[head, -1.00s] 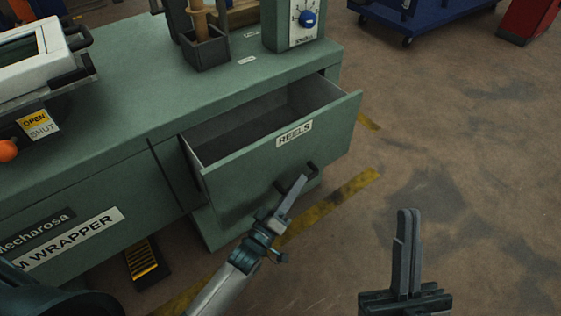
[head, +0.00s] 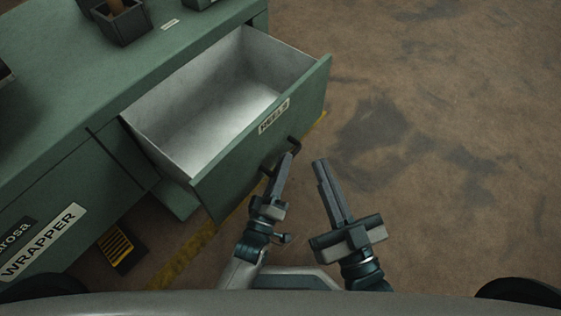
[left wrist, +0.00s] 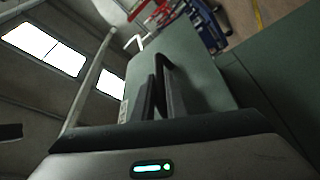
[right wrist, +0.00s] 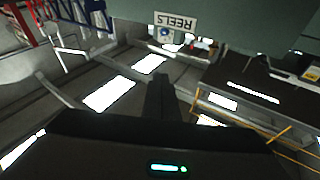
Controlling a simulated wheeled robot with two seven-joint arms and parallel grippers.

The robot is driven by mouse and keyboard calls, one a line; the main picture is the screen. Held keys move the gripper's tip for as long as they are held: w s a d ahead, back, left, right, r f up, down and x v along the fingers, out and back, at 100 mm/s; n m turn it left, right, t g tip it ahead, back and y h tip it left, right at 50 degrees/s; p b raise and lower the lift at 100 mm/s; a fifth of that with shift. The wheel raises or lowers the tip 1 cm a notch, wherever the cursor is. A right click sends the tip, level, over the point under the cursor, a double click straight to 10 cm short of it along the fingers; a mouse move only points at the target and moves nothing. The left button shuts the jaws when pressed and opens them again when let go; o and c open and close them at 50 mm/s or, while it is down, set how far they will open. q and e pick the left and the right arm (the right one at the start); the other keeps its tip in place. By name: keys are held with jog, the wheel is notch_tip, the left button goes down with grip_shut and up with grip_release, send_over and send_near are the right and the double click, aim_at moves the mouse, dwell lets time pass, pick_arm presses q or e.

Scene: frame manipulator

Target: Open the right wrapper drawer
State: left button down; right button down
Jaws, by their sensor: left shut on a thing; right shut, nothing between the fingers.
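The right wrapper drawer (head: 228,180), green with a REELS label, stands pulled out of the green wrapper cabinet. Its pale grey inside (head: 205,95) looks empty. My left gripper (head: 284,162) is shut on the dark drawer handle (head: 294,145) at the drawer's front. The left wrist view shows its fingers (left wrist: 163,95) at the handle, against the green front. My right gripper (head: 321,168) is shut and empty, to the right of the handle and apart from the drawer. In the right wrist view the REELS label (right wrist: 175,22) shows upside down beyond its fingers (right wrist: 158,90).
The cabinet top (head: 100,75) carries a dark open box (head: 122,24) at the back. A WRAPPER sign (head: 40,243) marks the cabinet front at left. A black and yellow pedal (head: 120,247) lies on the floor below. The brown floor (head: 440,130) at right is clear.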

pick_arm(q)
jog(key=c, duration=1.8)
grip_release()
jog(key=shift+o, duration=0.2)
jog(key=shift+s+a, duration=0.1)
